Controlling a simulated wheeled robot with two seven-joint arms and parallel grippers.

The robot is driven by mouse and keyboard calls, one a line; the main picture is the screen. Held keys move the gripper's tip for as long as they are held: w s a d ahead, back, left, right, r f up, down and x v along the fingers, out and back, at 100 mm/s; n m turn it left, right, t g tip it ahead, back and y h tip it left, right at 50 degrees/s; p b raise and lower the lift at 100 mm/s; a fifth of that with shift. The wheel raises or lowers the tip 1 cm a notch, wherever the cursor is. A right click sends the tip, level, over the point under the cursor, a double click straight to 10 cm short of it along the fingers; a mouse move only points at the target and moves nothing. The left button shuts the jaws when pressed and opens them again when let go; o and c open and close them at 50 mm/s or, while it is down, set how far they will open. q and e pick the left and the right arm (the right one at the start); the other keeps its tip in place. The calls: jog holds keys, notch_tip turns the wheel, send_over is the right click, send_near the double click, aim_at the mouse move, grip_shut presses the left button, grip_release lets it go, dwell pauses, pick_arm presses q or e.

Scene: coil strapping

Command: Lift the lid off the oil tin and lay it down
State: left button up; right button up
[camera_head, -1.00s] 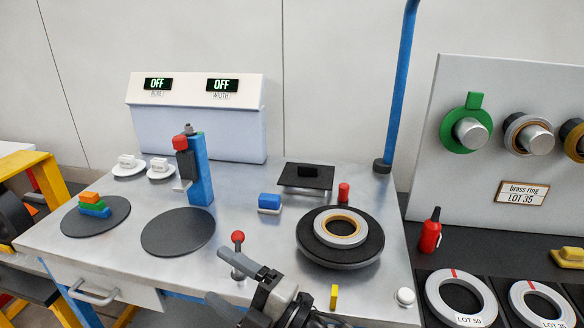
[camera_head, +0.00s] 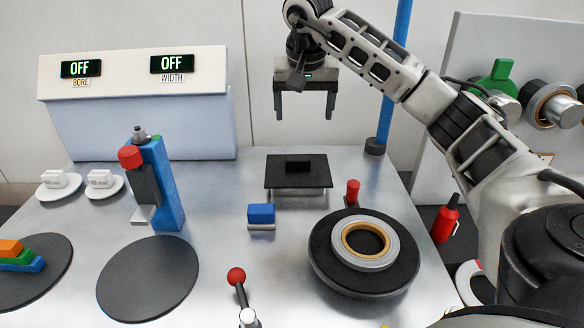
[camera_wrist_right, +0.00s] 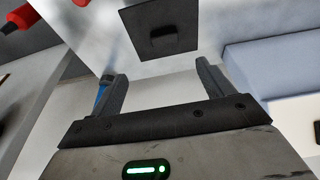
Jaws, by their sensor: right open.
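The oil tin (camera_head: 298,189) stands at the back of the metal table. Its flat, square black lid (camera_head: 280,172) with a raised black handle sits on top and overhangs the sides. My right gripper (camera_head: 306,115) is open and empty, pointing down, above the lid and apart from it. In the right wrist view the lid (camera_wrist_right: 185,38) and its handle show beyond the two open fingers (camera_wrist_right: 160,72). My left gripper is not in view.
A blue block (camera_head: 261,214) stands left of the tin's front. A red-topped peg (camera_head: 352,192) is to its right, with a black turntable bearing rings (camera_head: 325,270) in front. A blue upright gauge (camera_head: 165,190) stands left. A bare black disc (camera_head: 148,278) lies front left.

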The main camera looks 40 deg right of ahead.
send_over(298, 159)
jog(key=s, duration=0.2)
notch_tip(298, 159, down, 9)
jog(key=shift+w+a+r, duration=0.15)
jog(key=shift+w+a+x, duration=0.1)
jog(key=shift+a+x, duration=0.05)
jog(key=shift+x, duration=1.2)
jog(key=shift+w+a+x, duration=0.1)
jog(key=shift+w+x, duration=0.05)
jog(key=shift+x, duration=1.2)
jog(key=c, duration=1.1)
